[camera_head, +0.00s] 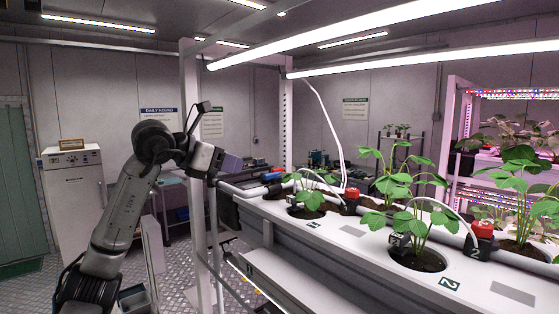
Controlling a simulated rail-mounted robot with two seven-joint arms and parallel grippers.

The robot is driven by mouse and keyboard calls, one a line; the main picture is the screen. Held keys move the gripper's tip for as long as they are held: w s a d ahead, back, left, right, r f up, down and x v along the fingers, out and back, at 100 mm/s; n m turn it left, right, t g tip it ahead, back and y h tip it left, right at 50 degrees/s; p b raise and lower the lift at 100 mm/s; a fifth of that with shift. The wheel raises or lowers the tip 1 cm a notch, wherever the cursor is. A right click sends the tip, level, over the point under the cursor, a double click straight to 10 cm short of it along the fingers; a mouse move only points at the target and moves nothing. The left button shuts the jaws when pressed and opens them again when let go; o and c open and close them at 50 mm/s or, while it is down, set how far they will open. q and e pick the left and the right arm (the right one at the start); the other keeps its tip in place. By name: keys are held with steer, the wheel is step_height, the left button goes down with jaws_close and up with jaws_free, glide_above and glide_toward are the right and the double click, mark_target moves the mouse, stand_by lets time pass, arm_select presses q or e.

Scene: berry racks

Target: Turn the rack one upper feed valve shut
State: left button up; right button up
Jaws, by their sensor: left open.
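My left arm comes in from the left, and its gripper (207,162) is raised beside the white upright post at the near end of the rack. The gripper is open, and I see nothing between its fingers. A small blue part (271,176), which may be the feed valve's handle, sits at the left end of the white pipe along the trough (345,235). It is to the right of my gripper and apart from it. I cannot tell its turn position at this size. My right gripper is out of view.
Red-capped fittings (352,193) and a nearer one (483,229) stand along the pipe among leafy plants (400,185). The white post (189,110) is close to my gripper. A white cabinet (75,190) stands at the left. The metal floor between is partly clear.

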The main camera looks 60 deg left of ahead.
mark_target(271, 174)
arm_select(q)
steer(key=shift+n+y, duration=0.3)
steer(key=shift+n, duration=0.1)
steer(key=p+x, duration=0.1)
steer(key=x, duration=0.3)
steer(key=a+p+x, duration=0.1)
steer(key=x, duration=0.4)
steer(key=p+x, duration=0.1)
steer(key=x, duration=0.3)
steer(key=shift+a, duration=0.35)
steer(key=shift+c, duration=0.3)
jaws_close()
